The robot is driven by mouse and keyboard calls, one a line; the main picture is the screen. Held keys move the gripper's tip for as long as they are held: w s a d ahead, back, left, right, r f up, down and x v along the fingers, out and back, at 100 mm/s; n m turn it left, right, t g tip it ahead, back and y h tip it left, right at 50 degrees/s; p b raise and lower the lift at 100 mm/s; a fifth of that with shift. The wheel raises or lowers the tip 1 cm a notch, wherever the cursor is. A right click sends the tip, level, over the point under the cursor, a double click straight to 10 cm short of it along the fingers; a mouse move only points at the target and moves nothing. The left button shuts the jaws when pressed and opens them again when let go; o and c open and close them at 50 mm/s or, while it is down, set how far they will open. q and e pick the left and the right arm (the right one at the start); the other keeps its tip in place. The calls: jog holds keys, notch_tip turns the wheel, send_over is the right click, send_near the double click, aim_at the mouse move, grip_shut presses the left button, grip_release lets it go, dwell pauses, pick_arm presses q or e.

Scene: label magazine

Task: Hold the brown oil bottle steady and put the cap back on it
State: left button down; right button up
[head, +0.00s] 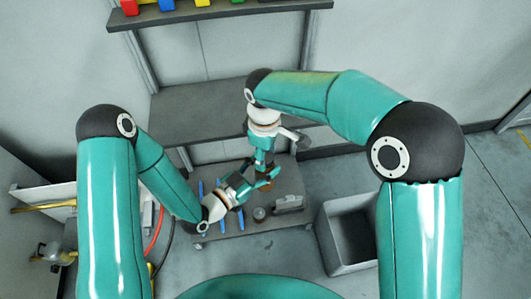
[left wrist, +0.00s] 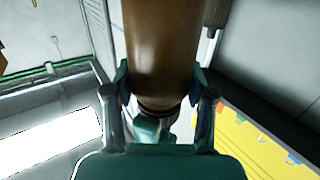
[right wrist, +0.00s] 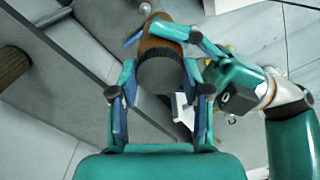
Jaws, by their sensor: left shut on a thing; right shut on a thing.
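The brown oil bottle (left wrist: 163,40) is large in the left wrist view, between the fingers of my left gripper (left wrist: 162,95). In the head view, my left gripper (head: 262,186) is shut on the bottle (head: 268,184) above the cart. My right gripper (right wrist: 160,95) is shut on the dark, ridged cap (right wrist: 160,75), whose flat grey top faces the right wrist camera. The brown bottle (right wrist: 162,29) shows just behind the cap, with my left gripper's finger beside it. Cap and bottle are lined up closely. Whether the cap is seated on the neck is hidden.
The cart top (head: 240,224) holds blue tools (head: 222,219), a small round grey thing (head: 259,213) and a grey block (head: 289,203). An open grey bin (head: 327,247) stands to the right. A grey shelf (head: 200,110) lies behind. A brown ridged cylinder (right wrist: 12,68) is at the right wrist view's left edge.

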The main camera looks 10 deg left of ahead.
jog(key=m, duration=0.6)
jog(key=shift+a+m, duration=0.1)
jog(key=shift+m, duration=0.2)
jog(key=m, duration=0.5)
jog(key=shift+w+m, duration=0.1)
jog(key=shift+m, duration=0.2)
jog(key=o, duration=1.3)
jog(key=shift+c, duration=0.2)
jog(key=shift+r, duration=2.3)
jog(key=shift+c, duration=0.4)
